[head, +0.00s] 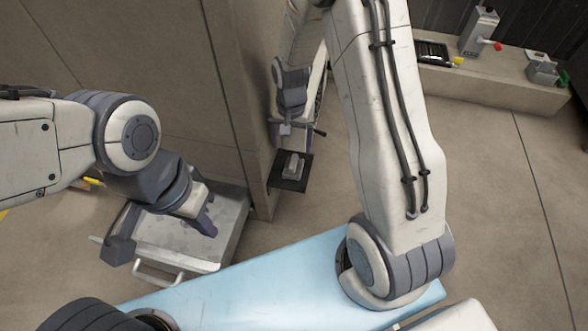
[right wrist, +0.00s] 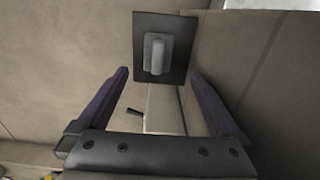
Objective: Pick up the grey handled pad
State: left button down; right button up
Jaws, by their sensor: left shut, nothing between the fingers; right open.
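The grey handled pad (head: 292,166) shows as a small grey block with a raised grip on a dark square plate (head: 302,183), by the edge of the beige wall panel. In the right wrist view the grey pad (right wrist: 157,55) stands out on the dark plate (right wrist: 178,28). My right gripper (head: 297,130) is open and empty, just above the pad in the head view. In the right wrist view its two purple fingers (right wrist: 160,76) are spread, with the pad beyond their tips. My left gripper (head: 206,227) is shut and empty, over the metal cart at left.
A grey metal cart (head: 225,215) with a front handle stands at left. A light blue surface (head: 245,278) lies at the bottom. A beige ledge (head: 485,88) at back right bears a black tray (head: 432,50) and grey devices (head: 480,32). Open floor (head: 500,220) is at right.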

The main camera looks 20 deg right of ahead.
aim_at(293, 161)
notch_tip(293, 161, down, 5)
jog(key=shift+r+b, duration=0.2)
jog(key=shift+b, duration=0.85)
jog(key=f+b, duration=0.4)
jog(key=f, duration=0.1)
jog(key=shift+d, duration=0.2)
jog(key=shift+r, duration=0.1)
jog(key=c, duration=1.4)
